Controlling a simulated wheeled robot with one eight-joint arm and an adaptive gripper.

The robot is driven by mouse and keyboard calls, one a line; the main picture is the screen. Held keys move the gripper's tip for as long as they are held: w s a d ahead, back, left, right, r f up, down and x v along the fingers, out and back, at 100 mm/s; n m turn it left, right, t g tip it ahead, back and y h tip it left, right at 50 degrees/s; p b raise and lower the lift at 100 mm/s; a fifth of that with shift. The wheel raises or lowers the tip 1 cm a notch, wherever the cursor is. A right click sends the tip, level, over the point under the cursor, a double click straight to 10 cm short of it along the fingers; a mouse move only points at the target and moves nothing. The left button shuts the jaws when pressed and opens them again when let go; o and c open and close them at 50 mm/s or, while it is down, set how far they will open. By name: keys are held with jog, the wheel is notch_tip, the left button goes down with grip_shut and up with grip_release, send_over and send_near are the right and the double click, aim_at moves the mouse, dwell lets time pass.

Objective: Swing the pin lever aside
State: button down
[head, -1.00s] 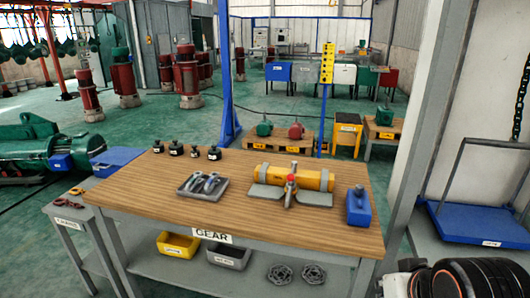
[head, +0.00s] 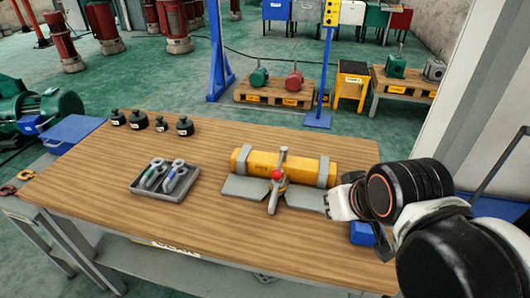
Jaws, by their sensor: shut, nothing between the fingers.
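The pin lever (head: 273,199) is a grey bar with a red knob (head: 277,174) at its middle. It lies across the front of a yellow cylinder (head: 258,162), which has grey end bands and flat grey plates (head: 243,188) in front. The cylinder rests on the wooden table. My gripper (head: 333,204) is at the right end of the cylinder, over the right plate, with a gap between it and the lever. It is shut and empty. My arm covers part of the table's right side.
A grey tray (head: 191,187) with two shackles sits left of the lever. Several black weights (head: 138,122) stand at the back left. A blue object (head: 361,233) is partly hidden under my arm. The wooden table (head: 200,240) is clear in front.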

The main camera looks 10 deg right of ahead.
notch_tip(320, 180, up, 5)
jog(key=n+g+y+p, duration=0.2)
jog(key=n+g+p, duration=0.35)
jog(key=p, duration=0.95)
send_over(280, 162)
jog(key=s+a, duration=0.1)
jog(key=a, duration=0.3)
jog(key=n+t, duration=0.1)
jog(key=t, duration=0.1)
jog(key=shift+s, duration=0.15)
jog(key=shift+b, duration=0.3)
notch_tip(280, 162, down, 10)
jog(key=b, duration=0.3)
jog(key=shift+s+b, duration=0.2)
jog(key=shift+b, duration=0.2)
